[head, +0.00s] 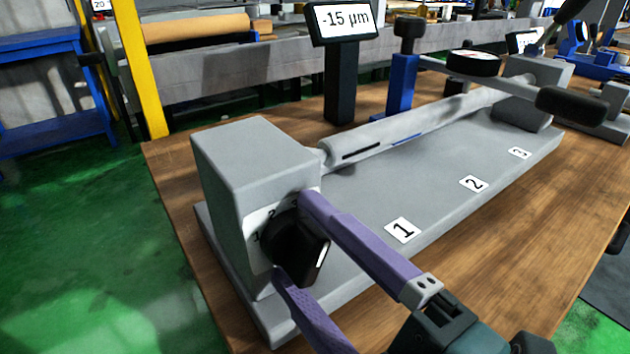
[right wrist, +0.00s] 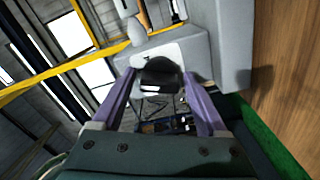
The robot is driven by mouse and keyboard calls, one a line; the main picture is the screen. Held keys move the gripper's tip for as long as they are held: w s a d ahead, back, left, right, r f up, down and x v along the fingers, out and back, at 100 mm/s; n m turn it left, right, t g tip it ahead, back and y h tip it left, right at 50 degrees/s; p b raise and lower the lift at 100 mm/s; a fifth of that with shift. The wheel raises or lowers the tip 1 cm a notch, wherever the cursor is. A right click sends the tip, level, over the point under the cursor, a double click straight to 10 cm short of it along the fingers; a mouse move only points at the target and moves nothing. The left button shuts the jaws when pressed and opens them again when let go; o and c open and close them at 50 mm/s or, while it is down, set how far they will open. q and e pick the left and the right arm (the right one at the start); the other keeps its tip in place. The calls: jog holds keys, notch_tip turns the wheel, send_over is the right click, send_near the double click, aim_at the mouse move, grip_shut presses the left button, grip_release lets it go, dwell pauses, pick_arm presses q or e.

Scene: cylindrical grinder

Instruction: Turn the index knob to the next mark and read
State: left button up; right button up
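The black index knob (head: 290,246) sits on the side of the grey headstock block, with a white line on its grip. Its pale dial plate (head: 257,222) has numbers, 1 and 2 legible; the rest is hidden by the knob and finger. My right gripper (head: 291,233) has its two purple fingers on either side of the knob. In the right wrist view the knob (right wrist: 160,74) lies between the fingertips, with a slight gap at the left finger; contact is unclear at the right. The display (head: 343,20) reads -15 µm. My left gripper is not in view.
A grey cylinder (head: 415,128) runs from the headstock (head: 240,165) to the far block. A blue post (head: 402,85) with a round dial gauge (head: 473,64) stands behind. The wooden table's front is clear.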

jog(key=c, duration=1.1)
jog(key=shift+r+m+p, duration=0.1)
jog(key=shift+m+p, duration=0.5)
jog(key=shift+m, duration=0.3)
jog(key=m+p, duration=0.1)
jog(key=m, duration=0.2)
jog(key=shift+p, duration=0.35)
jog(key=shift+m+p, duration=0.7)
jog(key=shift+m, duration=1.2)
